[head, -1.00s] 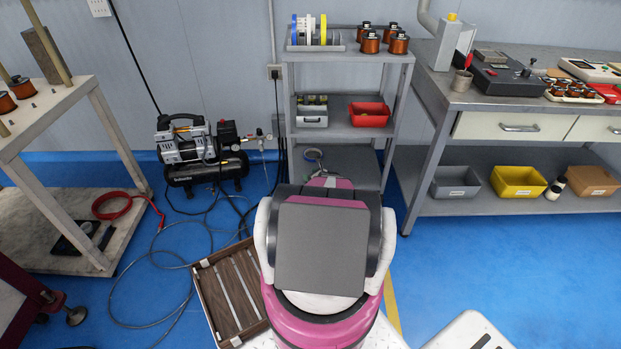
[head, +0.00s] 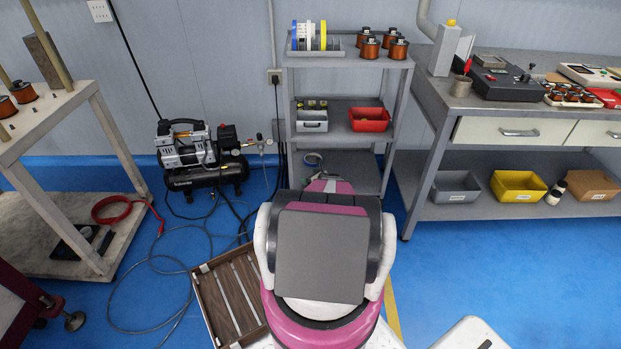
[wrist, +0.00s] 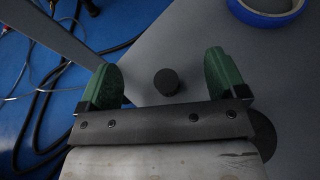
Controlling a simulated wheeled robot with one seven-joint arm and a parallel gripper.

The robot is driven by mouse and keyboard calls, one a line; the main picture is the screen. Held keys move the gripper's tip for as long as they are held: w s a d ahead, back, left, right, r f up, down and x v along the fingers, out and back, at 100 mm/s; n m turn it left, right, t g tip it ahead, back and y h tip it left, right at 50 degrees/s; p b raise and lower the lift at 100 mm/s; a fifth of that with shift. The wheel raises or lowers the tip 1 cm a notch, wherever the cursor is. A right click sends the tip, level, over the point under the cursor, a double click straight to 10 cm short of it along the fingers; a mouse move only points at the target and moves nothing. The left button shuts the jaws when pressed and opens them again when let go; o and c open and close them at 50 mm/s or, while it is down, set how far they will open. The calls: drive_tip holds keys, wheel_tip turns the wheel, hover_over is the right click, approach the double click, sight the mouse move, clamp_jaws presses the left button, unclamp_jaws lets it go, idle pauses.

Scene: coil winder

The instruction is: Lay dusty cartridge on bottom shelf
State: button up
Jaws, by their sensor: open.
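The bottom shelf (head: 368,172) of the grey rack stands beyond my arm in the head view. Its grey surface also fills much of the wrist view (wrist: 225,75). My gripper (wrist: 165,78) is open, with two green fingers spread over the shelf and nothing clasped between them. A small dark round piece (wrist: 167,84) shows between the fingertips, apart from both; it may be the dusty cartridge, but I cannot tell. Another dark round shape (wrist: 264,135) is partly hidden by the gripper at right.
The middle shelf holds a grey bin (head: 312,122) and a red bin (head: 369,119). An air compressor (head: 195,155) with hoses stands left. A wooden crate (head: 228,300) lies near my base.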

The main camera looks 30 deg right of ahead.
drive_tip(key=shift+s, duration=0.1)
drive_tip(key=v, duration=1)
drive_tip(key=shift+s, duration=0.35)
drive_tip(key=shift+r, duration=0.1)
